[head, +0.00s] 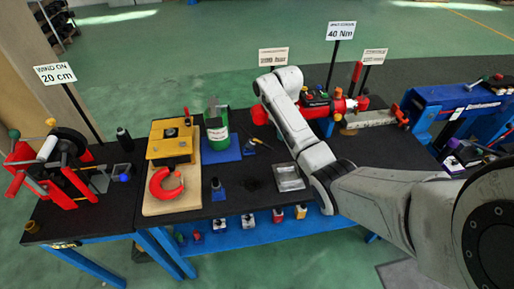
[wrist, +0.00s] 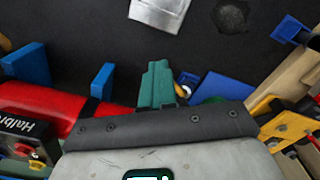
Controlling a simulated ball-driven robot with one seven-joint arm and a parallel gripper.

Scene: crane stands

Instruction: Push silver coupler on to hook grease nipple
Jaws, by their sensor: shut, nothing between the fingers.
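The red hook (head: 165,183) lies on a wooden board (head: 155,208) in front of a yellow block (head: 170,142). Its grease nipple is too small to make out. A green canister (head: 216,128) stands on a blue mat (head: 226,152) right of the board. A small dark and yellow piece (head: 253,143) lies by the mat; a pale, silvery piece (wrist: 187,79) shows there in the wrist view. I cannot tell whether it is the silver coupler. My gripper (wrist: 155,75) has its teal fingers together, empty, above the bench. In the head view my arm hides it.
A silver tray (head: 289,177) lies at the bench front and shows in the wrist view (wrist: 160,10). A small blue stand (head: 218,190) is near the hook. Red tools (head: 330,105) stand behind my arm. A winch (head: 60,160) is at left. Black bench top around the tray is clear.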

